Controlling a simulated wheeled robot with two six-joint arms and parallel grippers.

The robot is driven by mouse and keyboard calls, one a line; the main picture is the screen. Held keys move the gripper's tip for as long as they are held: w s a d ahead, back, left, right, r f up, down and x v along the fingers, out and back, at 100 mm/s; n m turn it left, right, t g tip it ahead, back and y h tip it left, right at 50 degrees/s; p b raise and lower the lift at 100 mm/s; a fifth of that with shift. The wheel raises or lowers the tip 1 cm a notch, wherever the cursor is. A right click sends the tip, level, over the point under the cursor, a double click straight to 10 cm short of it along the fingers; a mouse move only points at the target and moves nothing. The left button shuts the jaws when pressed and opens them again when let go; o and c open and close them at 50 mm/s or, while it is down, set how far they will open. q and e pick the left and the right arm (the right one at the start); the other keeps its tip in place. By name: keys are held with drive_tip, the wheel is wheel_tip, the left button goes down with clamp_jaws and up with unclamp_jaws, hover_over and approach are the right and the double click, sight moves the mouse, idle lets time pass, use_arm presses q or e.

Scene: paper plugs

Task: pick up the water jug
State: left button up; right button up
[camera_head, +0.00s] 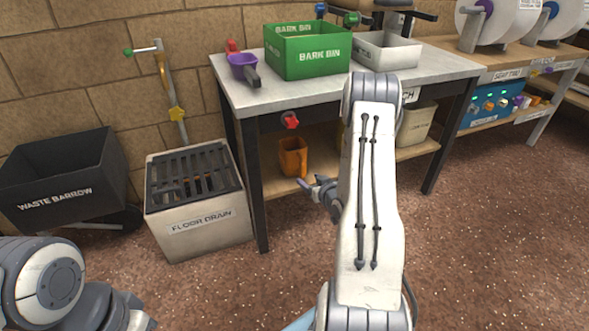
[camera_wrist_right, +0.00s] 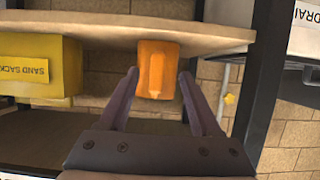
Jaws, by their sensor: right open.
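The water jug, an orange vessel with a handle on its right side (camera_head: 293,157), stands on the lower wooden shelf under the grey-topped bench. In the right wrist view, which looks upside down, the jug (camera_wrist_right: 157,68) shows between and beyond the fingertips. My right gripper (camera_head: 312,188) is open, in front of the shelf and just right of and below the jug in the head view. The right wrist view shows its fingers (camera_wrist_right: 160,75) spread with nothing gripped. My left gripper (camera_head: 145,316) is only partly in view at the bottom left, and its jaws are unclear.
The lower shelf (camera_head: 410,153) also bears a yellow sand sack box (camera_wrist_right: 40,68) beside the jug. A dark bench leg (camera_head: 252,190) and the floor drain box (camera_head: 200,215) stand left of the jug. A green bark bin (camera_head: 308,52) sits on the bench top.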

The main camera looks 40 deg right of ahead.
sight(304, 175)
drive_tip(key=b+x, duration=0.1)
drive_tip(key=x, duration=0.2)
drive_tip(key=b+x, duration=0.3)
drive_tip(key=x, duration=0.1)
drive_tip(key=shift+d, duration=0.2)
drive_tip(key=shift+w+d+b, duration=0.15)
drive_tip(key=shift+w+b, duration=0.2)
drive_tip(key=shift+w, duration=0.2)
clamp_jaws()
